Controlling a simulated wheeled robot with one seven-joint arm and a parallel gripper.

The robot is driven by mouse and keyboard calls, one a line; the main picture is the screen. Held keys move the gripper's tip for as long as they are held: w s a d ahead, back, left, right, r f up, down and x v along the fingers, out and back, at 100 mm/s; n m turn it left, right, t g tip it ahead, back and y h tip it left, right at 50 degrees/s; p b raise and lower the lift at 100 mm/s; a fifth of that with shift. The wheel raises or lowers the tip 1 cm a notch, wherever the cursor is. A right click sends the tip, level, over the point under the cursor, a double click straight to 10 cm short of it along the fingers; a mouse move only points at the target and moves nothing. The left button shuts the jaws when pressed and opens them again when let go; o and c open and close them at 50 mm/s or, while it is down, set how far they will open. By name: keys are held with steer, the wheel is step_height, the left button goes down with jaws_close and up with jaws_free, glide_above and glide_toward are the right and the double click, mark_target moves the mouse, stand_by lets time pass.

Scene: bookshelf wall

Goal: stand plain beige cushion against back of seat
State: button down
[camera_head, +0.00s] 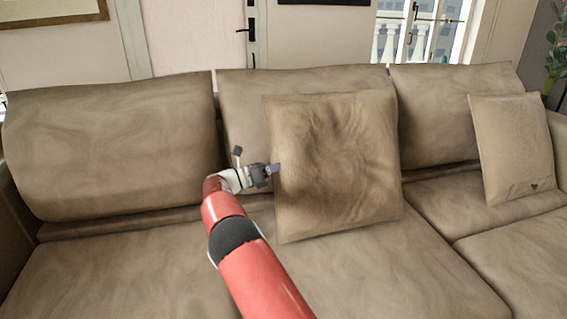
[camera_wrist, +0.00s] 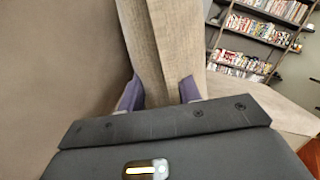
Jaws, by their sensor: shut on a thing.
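The plain beige cushion (camera_head: 338,165) stands nearly upright on the middle part of the sofa seat (camera_head: 395,265), in front of the middle back cushion (camera_head: 240,105). It is slightly tilted in the picture. My gripper (camera_head: 276,168) is at the cushion's left edge, about mid-height, and is shut on it. In the wrist view the cushion's edge (camera_wrist: 168,50) runs between the two purple fingertips of my gripper (camera_wrist: 160,93). The cushion's rear side is hidden, so I cannot tell whether it touches the back.
A second beige cushion (camera_head: 515,148) with a small dark heart mark leans at the right end of the sofa. The left seat (camera_head: 110,265) is bare. Bookshelves (camera_wrist: 255,40) show in the wrist view.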

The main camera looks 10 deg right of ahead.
steer(key=shift+w+f, duration=0.2)
steer(key=shift+w, duration=0.15)
steer(key=c, duration=0.9)
jaws_free()
steer(key=shift+f, duration=0.1)
steer(key=v, duration=0.8)
steer(key=shift+b, duration=0.3)
